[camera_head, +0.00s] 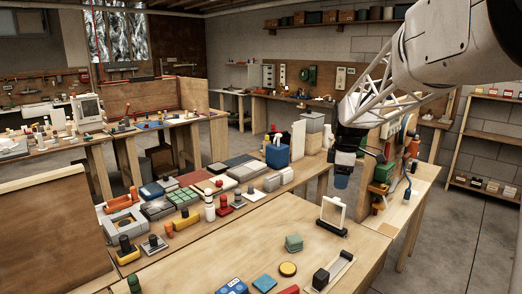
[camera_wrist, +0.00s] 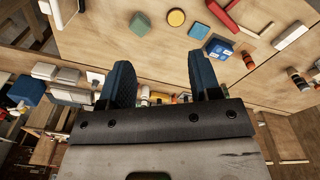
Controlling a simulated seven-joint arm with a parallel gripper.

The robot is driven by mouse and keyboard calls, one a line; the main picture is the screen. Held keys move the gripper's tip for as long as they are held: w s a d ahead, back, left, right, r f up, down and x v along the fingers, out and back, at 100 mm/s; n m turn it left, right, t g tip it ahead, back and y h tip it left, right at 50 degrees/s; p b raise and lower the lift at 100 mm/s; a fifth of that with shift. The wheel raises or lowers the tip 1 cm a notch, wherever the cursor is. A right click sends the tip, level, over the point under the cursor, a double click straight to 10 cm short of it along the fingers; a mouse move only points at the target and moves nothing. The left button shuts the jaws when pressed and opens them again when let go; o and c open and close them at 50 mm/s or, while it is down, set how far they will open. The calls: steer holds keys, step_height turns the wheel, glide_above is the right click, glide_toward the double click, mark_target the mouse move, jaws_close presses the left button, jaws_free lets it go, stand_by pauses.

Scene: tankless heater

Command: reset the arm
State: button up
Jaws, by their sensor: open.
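My gripper (camera_head: 343,172) hangs from my arm at the right of the head view, above the wooden bench and near its back right part. In the wrist view, the two dark blue fingers of my gripper (camera_wrist: 162,85) stand wide apart. Nothing is between them that they touch. The arm comes in from the upper right, with a white link and a lattice section.
A white upright frame (camera_head: 333,213) stands on the bench below my gripper. A green block (camera_head: 294,242), a yellow disc (camera_head: 287,269) and a blue block (camera_head: 264,283) lie nearby. Tools and trays crowd the bench's back left. A panel with coloured parts (camera_head: 390,150) stands at right.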

steer(key=s+a+r+m+t, duration=0.15)
steer(key=s+m, duration=0.25)
steer(key=s, duration=0.7)
steer(key=s+a+m, duration=0.2)
steer(key=s+m, duration=0.2)
steer(key=s, duration=0.7)
steer(key=s+a+f+m, duration=0.1)
steer(key=s+f+m, duration=0.2)
steer(key=s, duration=0.6)
steer(key=s+f+m, duration=0.3)
steer(key=s+m, duration=0.1)
steer(key=s, duration=0.5)
steer(key=shift+s+a+t, duration=0.15)
steer(key=shift+a+t, duration=0.2)
steer(key=shift+a, duration=0.05)
steer(key=shift+h, duration=0.3)
